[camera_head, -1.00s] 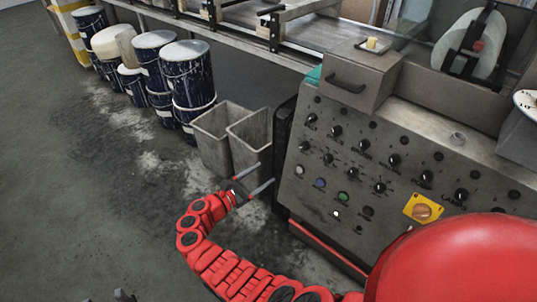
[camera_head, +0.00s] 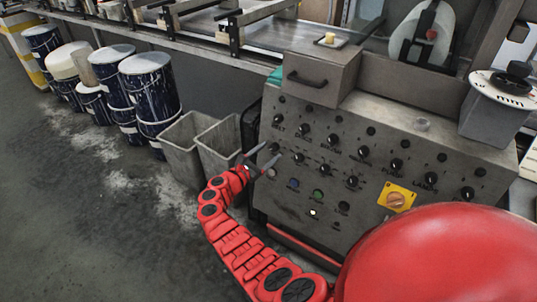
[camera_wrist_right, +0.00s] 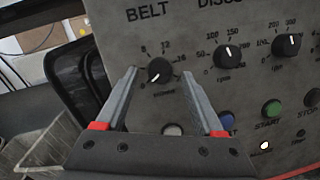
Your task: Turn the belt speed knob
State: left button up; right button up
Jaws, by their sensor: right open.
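The belt speed knob (camera_wrist_right: 159,70) is a small black dial with a white pointer line, under the word BELT on the grey control panel (camera_wrist_right: 135,35). Its pointer aims to the lower left. In the head view the knob (camera_head: 275,147) is at the panel's left edge. My right gripper (camera_head: 270,151) is open in front of it. In the right wrist view the gripper's (camera_wrist_right: 160,73) two fingers stand apart, one on each side of the knob, with visible gaps. I cannot tell how far the tips are from the panel. My left gripper is not in view.
More knobs, such as the neighbouring one (camera_wrist_right: 228,57), fill the panel. Below are a blue button (camera_head: 294,183), a green button (camera_head: 318,195) and an orange switch on a yellow plate (camera_head: 396,199). Grey bins (camera_head: 220,150) and paint drums (camera_head: 150,90) stand to the left.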

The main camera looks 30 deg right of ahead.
jog(key=shift+d, duration=0.2)
jog(key=shift+c, duration=0.2)
grip_shut()
